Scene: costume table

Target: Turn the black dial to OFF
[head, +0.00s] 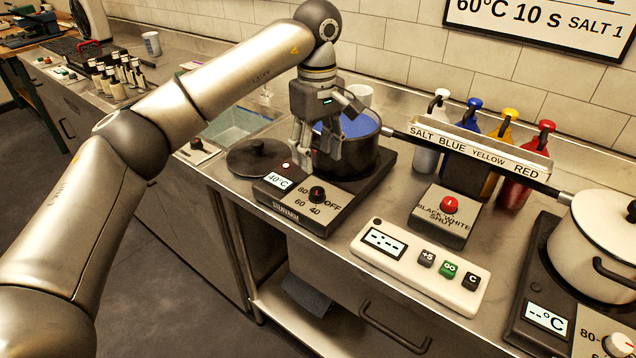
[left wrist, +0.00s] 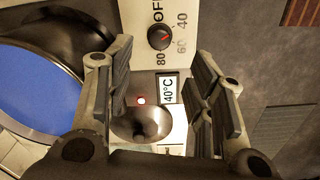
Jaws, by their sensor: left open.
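The black dial (head: 317,194) sits on the front panel of the dark hot plate (head: 290,221), among the marks 80, 60, 40 and OFF. In the left wrist view the dial (left wrist: 159,36) has a red mark on the side of 40 and 60, not at OFF; its exact setting is hard to read. The plate's display (head: 278,181) reads 40°C and a red light glows beside it. My left gripper (head: 316,153) is open and empty, above the plate, behind the dial and apart from it. My right gripper is not in view.
A pot with blue liquid (head: 352,125) stands close to the gripper, its handle reaching right. A black lid (head: 258,157) lies left of it. A timer panel (head: 421,267), a labelled bottle rack (head: 478,152) and a white pot (head: 598,238) stand to the right.

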